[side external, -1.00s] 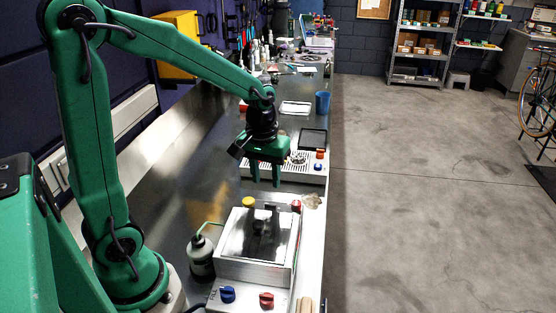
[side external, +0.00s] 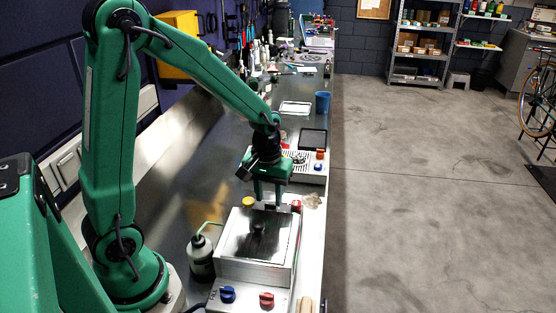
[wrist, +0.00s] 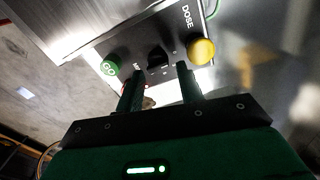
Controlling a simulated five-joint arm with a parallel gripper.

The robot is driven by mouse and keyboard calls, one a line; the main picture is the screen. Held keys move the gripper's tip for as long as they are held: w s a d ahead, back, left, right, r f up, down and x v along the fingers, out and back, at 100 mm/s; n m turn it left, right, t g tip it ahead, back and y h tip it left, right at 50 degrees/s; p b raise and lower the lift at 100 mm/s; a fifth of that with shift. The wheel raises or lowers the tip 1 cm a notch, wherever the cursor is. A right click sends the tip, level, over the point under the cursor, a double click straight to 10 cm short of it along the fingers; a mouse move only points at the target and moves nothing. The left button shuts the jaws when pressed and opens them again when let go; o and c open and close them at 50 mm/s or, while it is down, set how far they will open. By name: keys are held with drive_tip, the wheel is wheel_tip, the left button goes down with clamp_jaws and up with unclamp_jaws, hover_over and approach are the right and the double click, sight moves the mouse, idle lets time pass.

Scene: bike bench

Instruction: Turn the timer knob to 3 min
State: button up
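The timer knob (wrist: 157,58) is a small black knob on the machine's panel in the wrist view. It sits between a green GO button (wrist: 110,65) and a yellow DOSE button (wrist: 202,50). Part of a label and small marks show beside it, but I cannot read its setting. My gripper (wrist: 159,68) is open, its fingertips on either side of the knob in the picture. I cannot tell whether they touch it. In the side view my gripper (side external: 268,204) points down at the far edge of the metal machine (side external: 256,270), which hides the knob.
A yellow button (side external: 249,202) and a red knob (side external: 296,206) flank my fingers. A grey bottle (side external: 201,258) with a green spout stands left of the machine. Blue (side external: 228,294) and red (side external: 267,300) knobs are on its near side. Another panelled unit (side external: 312,172) stands behind.

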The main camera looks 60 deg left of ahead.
sight(271, 208)
drive_tip(key=shift+d+f, duration=0.1)
drive_tip(key=shift+f, duration=1.35)
drive_tip(key=c, duration=0.7)
drive_tip(key=shift+m, duration=1.6)
drive_tip(key=shift+w+m+g, duration=0.15)
drive_tip(key=shift+m+g, duration=0.15)
drive_tip(key=shift+m, duration=2.3)
